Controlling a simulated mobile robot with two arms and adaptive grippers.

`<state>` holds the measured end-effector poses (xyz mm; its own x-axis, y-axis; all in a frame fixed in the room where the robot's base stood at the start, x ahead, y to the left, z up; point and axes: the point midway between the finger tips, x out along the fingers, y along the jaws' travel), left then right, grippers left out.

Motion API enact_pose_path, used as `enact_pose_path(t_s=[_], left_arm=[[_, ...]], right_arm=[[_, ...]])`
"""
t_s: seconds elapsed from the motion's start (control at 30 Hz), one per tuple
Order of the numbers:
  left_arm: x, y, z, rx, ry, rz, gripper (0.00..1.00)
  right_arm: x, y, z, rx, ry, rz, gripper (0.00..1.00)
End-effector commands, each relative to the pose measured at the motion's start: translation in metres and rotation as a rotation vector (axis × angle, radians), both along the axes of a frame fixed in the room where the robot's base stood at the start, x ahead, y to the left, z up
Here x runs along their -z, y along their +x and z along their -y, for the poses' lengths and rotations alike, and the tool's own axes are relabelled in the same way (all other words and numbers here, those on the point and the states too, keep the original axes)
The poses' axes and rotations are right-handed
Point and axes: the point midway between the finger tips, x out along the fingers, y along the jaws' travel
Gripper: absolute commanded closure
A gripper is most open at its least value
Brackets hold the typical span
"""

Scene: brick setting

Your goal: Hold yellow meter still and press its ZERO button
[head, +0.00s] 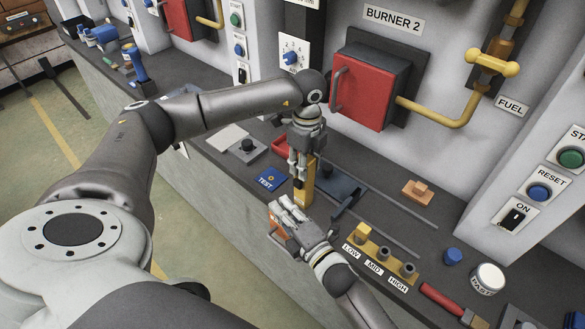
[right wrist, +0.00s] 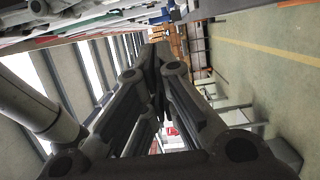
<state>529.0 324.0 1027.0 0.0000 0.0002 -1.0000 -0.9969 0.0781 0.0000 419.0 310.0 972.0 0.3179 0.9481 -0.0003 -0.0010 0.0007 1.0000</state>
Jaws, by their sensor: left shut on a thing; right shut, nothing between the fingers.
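The yellow meter (head: 308,186) stands upright on the dark bench in the head view, below Burner 2. My left gripper (head: 298,170) comes down from above and is shut on its upper part, hiding some of it. I cannot make out the ZERO button. My right gripper (head: 282,204) is shut and empty, low over the bench's front edge, just in front of and left of the meter. A gap between it and the meter is hard to judge. The right wrist view shows its closed fingers (right wrist: 158,58); I cannot clearly pick out the meter there.
A blue TEST card (head: 270,180) lies left of the meter, a dark blue tray-like part (head: 338,187) right of it. A yellow block labelled LOW, MID, HIGH (head: 379,254) sits by my right gripper. The red burner door (head: 362,92) and yellow pipe (head: 440,117) are behind.

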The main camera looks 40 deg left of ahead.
Motion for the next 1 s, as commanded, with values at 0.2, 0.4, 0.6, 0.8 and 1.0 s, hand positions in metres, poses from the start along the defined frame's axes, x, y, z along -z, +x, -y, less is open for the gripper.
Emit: enact_pose_path(t_s=[0.2,0.4,0.6,0.8,1.0], left_arm=[[0.001,0.0,-0.001,-0.001,0.001,-0.001,0.96],[0.001,0.0,0.0,0.0,0.001,-0.001,0.96],[0.001,0.0,0.0,0.0,0.0,-0.001,0.96],[0.001,0.0,0.0,0.0,0.0,-0.001,0.96],[0.001,0.0,0.0,0.0,0.0,-0.001,0.96]], right_arm=[[0.0,0.028,-0.002,0.0,-0.002,0.002,1.0],[0.0,0.039,-0.001,-0.001,0.001,-0.001,1.0],[0.0,0.041,0.0,-0.001,0.001,-0.001,1.0],[0.0,0.042,0.0,0.0,0.0,-0.001,1.0],[0.0,0.056,0.001,0.001,0.0,0.001,1.0]])
